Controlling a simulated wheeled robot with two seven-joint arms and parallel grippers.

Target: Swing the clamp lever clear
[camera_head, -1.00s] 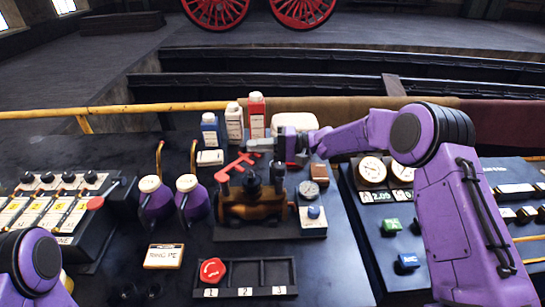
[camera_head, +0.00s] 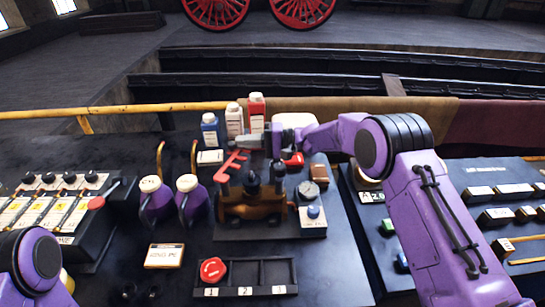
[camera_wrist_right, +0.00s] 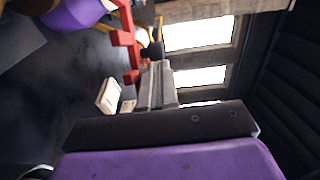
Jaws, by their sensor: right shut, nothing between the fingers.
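The red clamp lever (camera_head: 232,164) stands above the left side of a bronze valve body (camera_head: 238,211) on a dark base plate. It slants up and to the right in the head view. My right gripper (camera_head: 240,142) is shut and empty, pointing left just behind the lever's upper end. In the right wrist view the shut fingers (camera_wrist_right: 158,82) lie beside the red lever (camera_wrist_right: 130,48); I cannot tell whether they touch. My left gripper is out of view; only part of my left arm shows at the lower left.
Blue (camera_head: 210,131), white (camera_head: 234,121) and red (camera_head: 257,112) bottles stand behind. Two purple jugs (camera_head: 157,204) are left of the valve. A numbered tray (camera_head: 246,291) with a red knob (camera_head: 212,270) lies in front. A gauge (camera_head: 308,190) is on the right.

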